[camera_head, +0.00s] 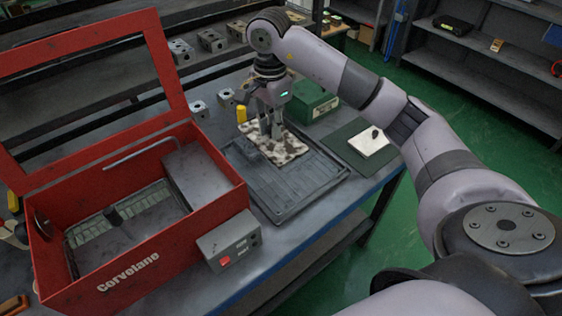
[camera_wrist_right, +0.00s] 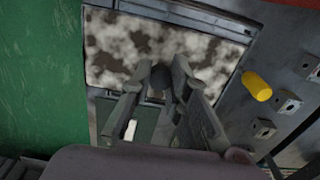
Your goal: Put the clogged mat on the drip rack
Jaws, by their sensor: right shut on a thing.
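The clogged mat (camera_head: 286,151), white with brown blotches, is at the far end of the dark ridged drip rack (camera_head: 312,177). It overlaps the rack's far part in the head view; I cannot tell whether it rests on it or is just above. My right gripper (camera_head: 268,133) points down and is shut on the mat. In the wrist view the mat (camera_wrist_right: 125,45) lies beyond the fingertips (camera_wrist_right: 160,80), which hide part of its near edge. The near part of the rack is bare. My left gripper is not in view.
A red open-lidded washer (camera_head: 140,265) stands left of the rack, with a grey control box (camera_head: 229,240) in front. A yellow cylinder (camera_head: 241,114) and metal valve blocks (camera_head: 227,98) stand behind. A green box (camera_head: 312,101) and a dark pad (camera_head: 348,150) with a white square are right.

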